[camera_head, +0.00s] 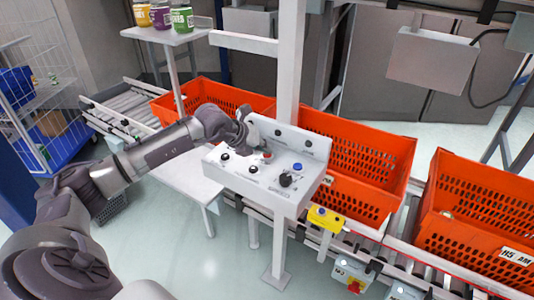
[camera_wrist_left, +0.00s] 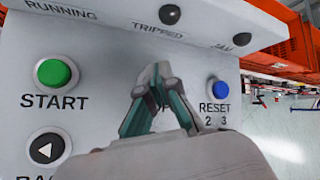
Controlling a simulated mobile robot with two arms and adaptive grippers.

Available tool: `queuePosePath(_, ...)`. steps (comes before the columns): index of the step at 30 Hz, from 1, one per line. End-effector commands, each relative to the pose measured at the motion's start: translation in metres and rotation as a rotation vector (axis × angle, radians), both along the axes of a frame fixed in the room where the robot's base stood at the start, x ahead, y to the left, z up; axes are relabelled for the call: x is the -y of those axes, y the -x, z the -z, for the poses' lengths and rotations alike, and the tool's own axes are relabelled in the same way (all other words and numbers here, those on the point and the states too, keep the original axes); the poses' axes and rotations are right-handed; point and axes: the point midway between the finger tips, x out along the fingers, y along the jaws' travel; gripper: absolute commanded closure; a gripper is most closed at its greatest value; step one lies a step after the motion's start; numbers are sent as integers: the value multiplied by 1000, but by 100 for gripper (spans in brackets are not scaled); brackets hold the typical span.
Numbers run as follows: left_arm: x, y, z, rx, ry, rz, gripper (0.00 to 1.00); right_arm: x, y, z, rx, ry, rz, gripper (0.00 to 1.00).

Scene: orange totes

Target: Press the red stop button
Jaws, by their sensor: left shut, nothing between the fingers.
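The red stop button (camera_head: 267,155) is on the sloped white control panel (camera_head: 238,178), near its middle. My left gripper (camera_head: 246,146) comes in from the left over the panel, just left of and partly in front of the red button. In the left wrist view the gripper (camera_wrist_left: 155,75) has its fingers together and empty, pointing at the panel between the green START button (camera_wrist_left: 52,73) and the blue RESET button (camera_wrist_left: 220,91). There the fingers hide the red button and most of its label. I cannot tell whether they touch it. My right gripper is not in view.
A black arrow button (camera_wrist_left: 44,148) is below START. A dark knob (camera_head: 286,180) is on the panel's right part. A white post (camera_head: 290,70) rises behind the panel. Orange totes (camera_head: 360,160) stand on the conveyor behind and right. A yellow box (camera_head: 325,219) is below the panel.

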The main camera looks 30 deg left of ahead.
Motion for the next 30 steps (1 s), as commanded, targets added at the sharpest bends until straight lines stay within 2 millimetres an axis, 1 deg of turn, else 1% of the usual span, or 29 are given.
queuePosePath(5, 1, 1, -1, -4, 0, 2, 100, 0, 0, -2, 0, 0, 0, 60)
queuePosePath(14, 0, 0, -17, -2, 0, 1, 100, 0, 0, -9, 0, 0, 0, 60)
queuePosePath(25, 0, 0, -19, -1, 0, 1, 100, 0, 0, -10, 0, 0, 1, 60)
queuePosePath(30, 0, 0, -32, 1, 0, 0, 100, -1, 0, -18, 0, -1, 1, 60)
